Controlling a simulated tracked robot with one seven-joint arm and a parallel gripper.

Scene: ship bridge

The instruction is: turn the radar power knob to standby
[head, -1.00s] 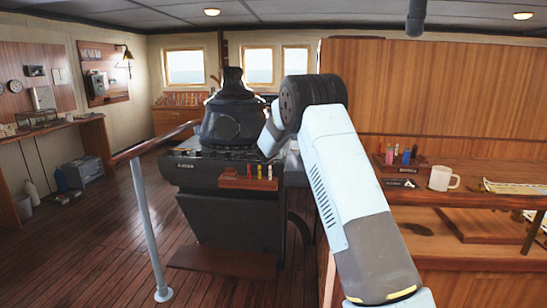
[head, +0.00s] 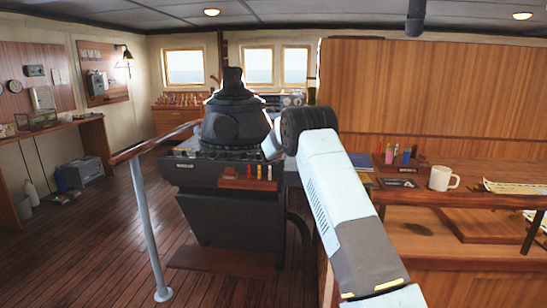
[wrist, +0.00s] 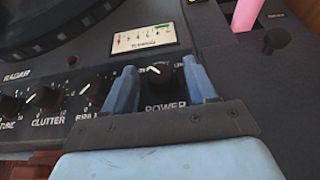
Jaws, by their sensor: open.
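The radar console (head: 205,180) stands mid-left in the head view, with a black hood (head: 232,125) on top. In the wrist view the black power knob (wrist: 161,77) sits above the "POWER" label, its white pointer line facing up and to the left. My gripper (wrist: 160,67) is open, with one blue finger on each side of the knob. A gap shows between the knob and each finger; I cannot tell whether the fingers reach down to the panel. In the head view my arm hides the gripper and knob.
A meter (wrist: 144,39) sits just above the knob. The clutter knob (wrist: 45,98) and other knobs line the panel to the left. A pink object (wrist: 246,14) stands at upper right near a black knob (wrist: 275,40). A handrail (head: 145,215) stands left of the console.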

